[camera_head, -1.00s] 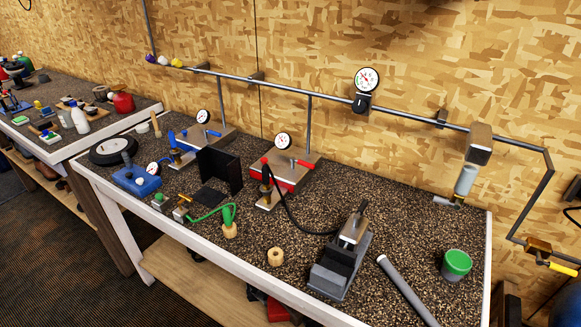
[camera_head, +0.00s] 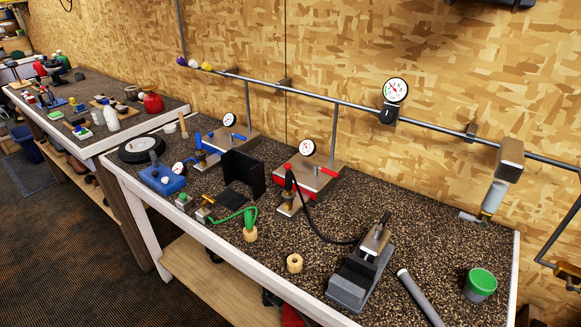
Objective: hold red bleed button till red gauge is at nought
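The red gauge (camera_head: 307,147) is a small round white dial standing at the back of the red-trimmed metal unit (camera_head: 306,176). Its needle is too small to read. A red lever end (camera_head: 327,171) shows on the unit's right side. In front stands an upright black and brass valve piece (camera_head: 289,190) with a red top, joined to a black hose. I cannot tell which red part is the bleed button. Neither of my grippers is in view, and nothing touches the red unit.
A blue-handled unit with its own gauge (camera_head: 229,120) stands to the left. A black upright panel (camera_head: 244,173) is between the units. In front are a vise (camera_head: 361,270), a grey tube (camera_head: 420,298) and a green-topped cup (camera_head: 480,284). A pipe (camera_head: 300,92) runs along the wall.

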